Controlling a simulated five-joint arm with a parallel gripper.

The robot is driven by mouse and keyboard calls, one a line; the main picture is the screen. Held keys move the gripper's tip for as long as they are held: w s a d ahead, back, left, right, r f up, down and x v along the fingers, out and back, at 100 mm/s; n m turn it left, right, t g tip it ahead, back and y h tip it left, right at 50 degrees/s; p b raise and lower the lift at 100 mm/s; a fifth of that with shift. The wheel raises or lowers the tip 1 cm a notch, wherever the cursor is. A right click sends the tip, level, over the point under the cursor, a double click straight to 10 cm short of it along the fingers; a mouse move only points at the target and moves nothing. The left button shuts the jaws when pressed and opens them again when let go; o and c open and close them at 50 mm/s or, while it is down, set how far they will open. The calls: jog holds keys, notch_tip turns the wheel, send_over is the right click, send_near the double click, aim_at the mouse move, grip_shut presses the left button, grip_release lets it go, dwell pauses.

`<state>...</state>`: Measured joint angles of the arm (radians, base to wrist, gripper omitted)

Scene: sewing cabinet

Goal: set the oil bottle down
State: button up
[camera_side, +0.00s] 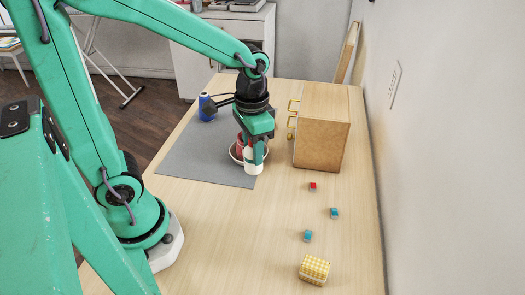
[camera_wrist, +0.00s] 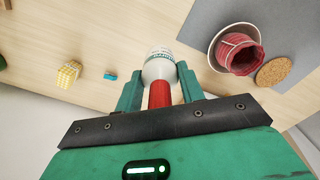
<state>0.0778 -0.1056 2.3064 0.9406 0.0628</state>
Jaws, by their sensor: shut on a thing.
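The oil bottle is white with printed lettering and a red neck. My gripper (camera_side: 257,152) is shut on it. In the side view the white lower part of the bottle (camera_side: 253,169) shows below the fingers, over or at the right edge of the grey mat (camera_side: 190,161). In the wrist view the bottle (camera_wrist: 160,68) stands out between the two fingers (camera_wrist: 160,82), its red neck towards the camera. I cannot tell whether its base touches the surface.
A red ribbed cup (camera_wrist: 242,57) sits in a white dish (camera_wrist: 216,47), close to the bottle, beside a cork disc (camera_wrist: 274,72). A wooden cabinet (camera_side: 320,135) stands right. A blue spool (camera_side: 207,108) is behind. Small cubes (camera_side: 334,213) and a yellow checked block (camera_side: 314,268) lie front right.

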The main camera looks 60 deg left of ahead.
jog(key=s+d, duration=0.3)
jog(key=d, duration=0.8)
jog(key=shift+d, duration=0.25)
jog(key=shift+w+a, duration=0.1)
jog(key=shift+w, duration=0.05)
jog(key=w+a+f, duration=0.7)
jog(key=a, duration=0.2)
jog(key=shift+w+f, duration=0.1)
jog(key=shift+f, duration=1.9)
